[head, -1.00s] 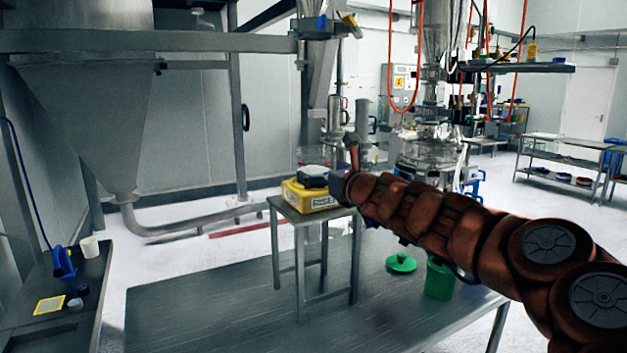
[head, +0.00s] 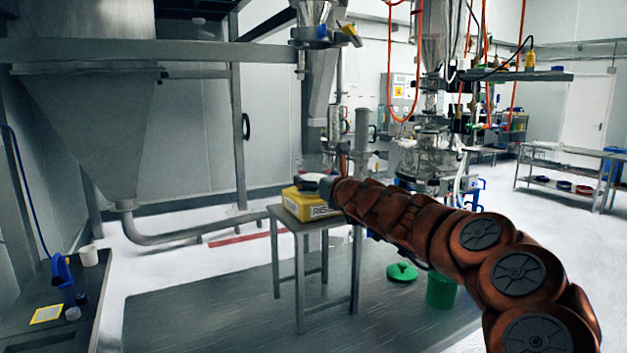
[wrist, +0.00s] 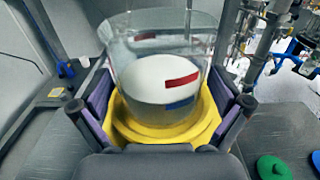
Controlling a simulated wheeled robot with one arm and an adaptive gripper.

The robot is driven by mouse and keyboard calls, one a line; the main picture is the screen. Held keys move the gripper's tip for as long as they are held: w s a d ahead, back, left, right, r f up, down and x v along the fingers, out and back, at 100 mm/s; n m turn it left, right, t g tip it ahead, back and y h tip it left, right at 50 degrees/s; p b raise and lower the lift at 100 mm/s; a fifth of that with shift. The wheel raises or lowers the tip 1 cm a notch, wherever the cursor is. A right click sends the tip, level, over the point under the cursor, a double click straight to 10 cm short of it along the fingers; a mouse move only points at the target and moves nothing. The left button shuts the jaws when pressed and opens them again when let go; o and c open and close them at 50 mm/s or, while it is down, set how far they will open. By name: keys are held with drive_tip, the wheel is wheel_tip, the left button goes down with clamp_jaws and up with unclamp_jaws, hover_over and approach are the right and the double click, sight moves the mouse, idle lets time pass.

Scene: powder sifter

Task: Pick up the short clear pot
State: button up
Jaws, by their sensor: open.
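A clear pot (wrist: 125,52) with a red and a blue mark and a white round shape showing inside stands upright in the wrist view. Below it is a yellow base (wrist: 150,138). My gripper (wrist: 162,100) is open, with its purple-padded fingers on the left and right of the pot; I cannot tell whether they touch it. In the head view, the end of my arm is at the yellow box (head: 305,207) on a small grey table (head: 300,226). The pot is hardly discernible there, and my fingertips are hidden.
A green lid (head: 402,272) and green bucket (head: 441,291) are right of the small table. A steel hopper (head: 90,125) stands behind left.

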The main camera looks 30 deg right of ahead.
drive_tip(key=shift+w, duration=0.3)
